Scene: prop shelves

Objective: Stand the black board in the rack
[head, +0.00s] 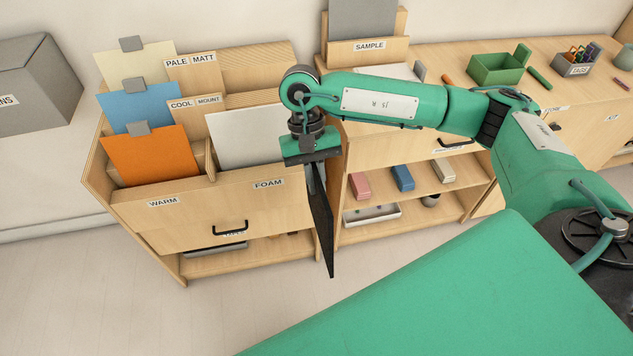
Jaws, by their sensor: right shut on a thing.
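The black board (320,222) hangs upright and nearly edge-on in front of the shelves. My right gripper (313,162) points down and is shut on its top edge. The rack (215,210) is the wooden unit at left, with labelled sections WARM, FOAM, COOL, MOUNT, PALE and MATT. An orange board (152,156), a blue board (150,106) and a cream board (125,63) stand in its left column. A white board (240,138) stands in the FOAM section. The board is to the right of and in front of the rack. My left gripper is not in view.
A shelf unit at right holds small blocks, including a blue one (403,178), and a white tray (372,215). On the counter are a green bin (498,69) and a SAMPLE holder (368,50). A grey box (38,80) is at far left. The floor in front is clear.

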